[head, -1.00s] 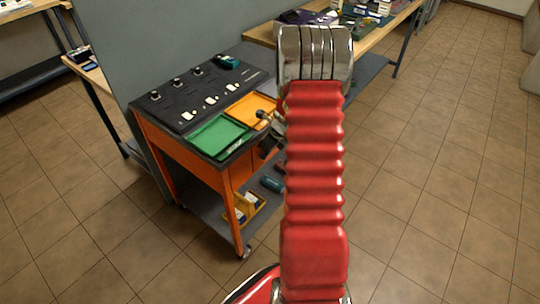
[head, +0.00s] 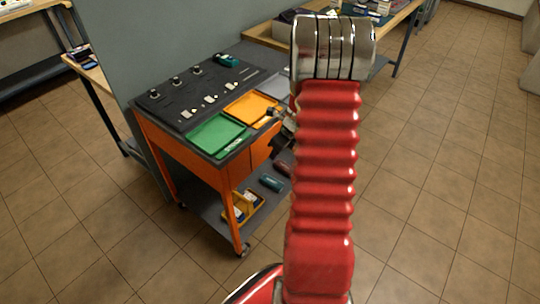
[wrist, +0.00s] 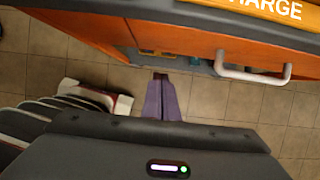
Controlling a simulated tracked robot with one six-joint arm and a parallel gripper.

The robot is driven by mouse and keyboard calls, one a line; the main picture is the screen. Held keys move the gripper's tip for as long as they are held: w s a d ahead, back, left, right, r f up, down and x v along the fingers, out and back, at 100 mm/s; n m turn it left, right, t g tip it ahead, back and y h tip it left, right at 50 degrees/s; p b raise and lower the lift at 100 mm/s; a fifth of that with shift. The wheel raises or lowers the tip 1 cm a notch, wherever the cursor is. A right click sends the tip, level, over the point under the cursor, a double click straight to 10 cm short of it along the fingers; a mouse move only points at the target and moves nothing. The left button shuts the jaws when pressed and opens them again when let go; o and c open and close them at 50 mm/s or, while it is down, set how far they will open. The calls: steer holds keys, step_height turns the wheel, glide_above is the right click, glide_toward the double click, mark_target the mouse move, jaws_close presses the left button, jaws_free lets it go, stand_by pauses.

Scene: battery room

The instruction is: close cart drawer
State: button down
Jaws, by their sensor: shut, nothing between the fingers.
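The orange cart (head: 180,152) stands left of my arm in the head view, with a dark control panel on top. Its orange drawer front (wrist: 185,42) crosses the top of the wrist view, with a pale bar handle (wrist: 253,76) at right. A seam shows at the front's left end. How far the drawer is out I cannot tell. My gripper (wrist: 161,78) is shut and empty, its purple fingers just below the drawer front in the picture, left of the handle. Contact with the front is not clear. In the head view my arm hides part of the cart's right side.
A green tray (head: 217,135) and an orange tray (head: 250,107) lie on the cart top. The lower shelf holds a yellow bin (head: 247,207) and small cylinders. A grey partition (head: 150,50) stands behind the cart. The tiled floor at right is clear.

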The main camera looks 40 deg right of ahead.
steer(key=v, duration=0.7)
stand_by(0.6)
steer(key=s+a+r+n, duration=0.5)
steer(key=a+r+n, duration=0.2)
steer(key=a+n, duration=0.4)
steer(key=s+a+r+n, duration=0.5)
steer(key=a+r+n, duration=0.3)
steer(key=a+n, duration=0.3)
steer(key=s+a+r+n+t, duration=0.1)
steer(key=s+a+r+n, duration=0.4)
steer(key=a+n, duration=0.7)
step_height(320, 180, up, 2)
steer(key=shift+a+r+h, duration=0.2)
steer(key=shift+a+h, duration=0.2)
steer(key=shift+a, duration=0.1)
